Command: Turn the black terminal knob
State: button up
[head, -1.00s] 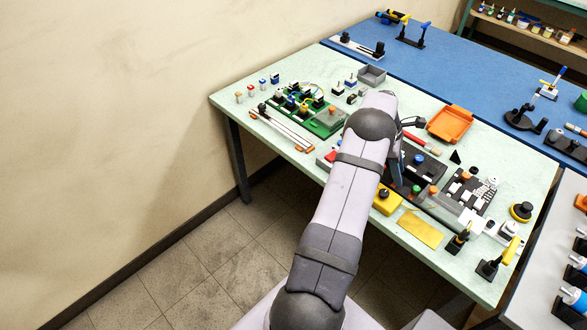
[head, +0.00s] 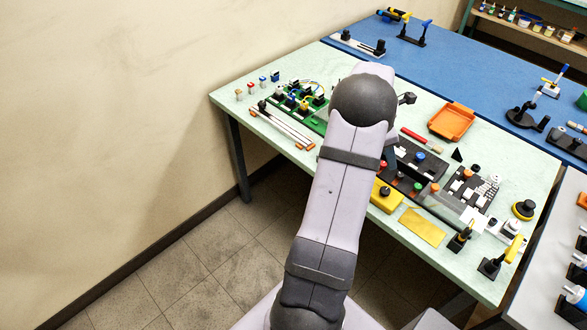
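Several small black knobs show in the head view, and I cannot tell which is the terminal knob. One black knob (head: 384,191) sits on a yellow box (head: 389,203) at the table's front edge. Other dark knobs stand on the green board (head: 318,122) left of my arm. My gripper (head: 391,152) is mostly hidden behind my arm's large dark joint; only a dark part shows over the middle of the table. Its fingertips are hidden, so neither their opening nor any contact shows.
A black panel (head: 405,152) with coloured knobs lies right of my arm. An orange tray (head: 452,121) and a red-handled tool (head: 421,140) lie behind it. A yellow sheet (head: 422,227) lies at the front. Rods (head: 283,124) lie at the left edge.

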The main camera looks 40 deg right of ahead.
jog(key=w+a+m, duration=0.1)
jog(key=w+a, duration=0.3)
jog(key=a, duration=0.4)
jog(key=w+a+r+m+t+y, duration=0.1)
jog(key=w+a+m, duration=0.1)
jog(key=w+a, duration=0.3)
jog(key=w+a+r+m+t, duration=0.1)
jog(key=w+a, duration=0.4)
jog(key=a, duration=0.6)
jog(key=shift+w, duration=0.25)
jog(key=m+t+h, duration=0.1)
jog(key=m+h, duration=0.1)
jog(key=m, duration=2.1)
send_near(400, 174)
jog(key=shift+p+x, duration=0.7)
jog(key=shift+x, duration=2.95)
